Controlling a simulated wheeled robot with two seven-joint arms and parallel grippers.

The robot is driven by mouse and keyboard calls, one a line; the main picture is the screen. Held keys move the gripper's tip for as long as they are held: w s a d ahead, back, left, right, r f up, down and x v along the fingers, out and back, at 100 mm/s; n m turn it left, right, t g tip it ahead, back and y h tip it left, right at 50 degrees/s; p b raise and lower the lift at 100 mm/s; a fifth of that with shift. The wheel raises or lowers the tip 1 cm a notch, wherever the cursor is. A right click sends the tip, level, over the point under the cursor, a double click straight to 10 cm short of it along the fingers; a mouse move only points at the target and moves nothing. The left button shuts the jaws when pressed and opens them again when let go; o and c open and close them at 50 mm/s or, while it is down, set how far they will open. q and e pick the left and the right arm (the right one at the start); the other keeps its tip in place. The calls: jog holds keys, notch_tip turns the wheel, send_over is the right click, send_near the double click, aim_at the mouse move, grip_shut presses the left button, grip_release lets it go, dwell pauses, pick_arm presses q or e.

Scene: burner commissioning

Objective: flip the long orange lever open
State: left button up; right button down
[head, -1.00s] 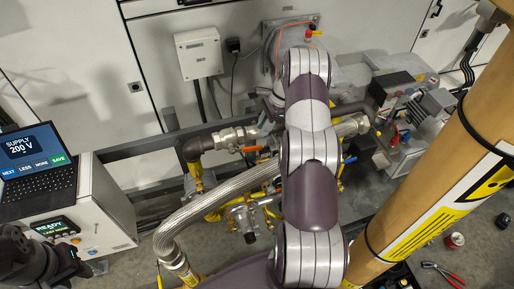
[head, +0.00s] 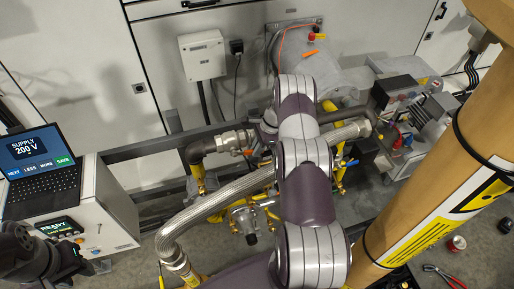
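Several orange handles show on the pipework in the head view. Another small orange handle (head: 248,152) is on the steel pipe left of the arm. I cannot tell for sure which is the long lever, and its angle is too small to read. My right arm rises through the middle and covers part of the pipework; dark parts (head: 268,124) at its far end may be its gripper, with the fingers unclear. Dark parts of my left arm (head: 38,255) are at the lower left, fingers unclear.
A laptop (head: 42,160) reading SUPPLY 200 V stands on a white cabinet (head: 105,215) at left. A braided hose (head: 215,203) curves in front of the pipes. A thick tan column (head: 440,200) blocks the right.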

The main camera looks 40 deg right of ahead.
jog(key=shift+a+r+g+h+p, duration=0.15)
jog(key=shift+r+g+h+p, duration=0.15)
jog(key=shift+r+h+p, duration=0.4)
jog(key=shift+r+h, duration=0.25)
jog(key=shift+h, duration=0.05)
jog(key=c, duration=1.4)
grip_release()
jog(key=shift+c, duration=0.2)
jog(key=shift+r+b, duration=0.3)
jog(key=b+v, duration=0.3)
jog(key=v, duration=0.9)
jog(key=shift+w+a, duration=0.15)
jog(key=shift+a, duration=0.05)
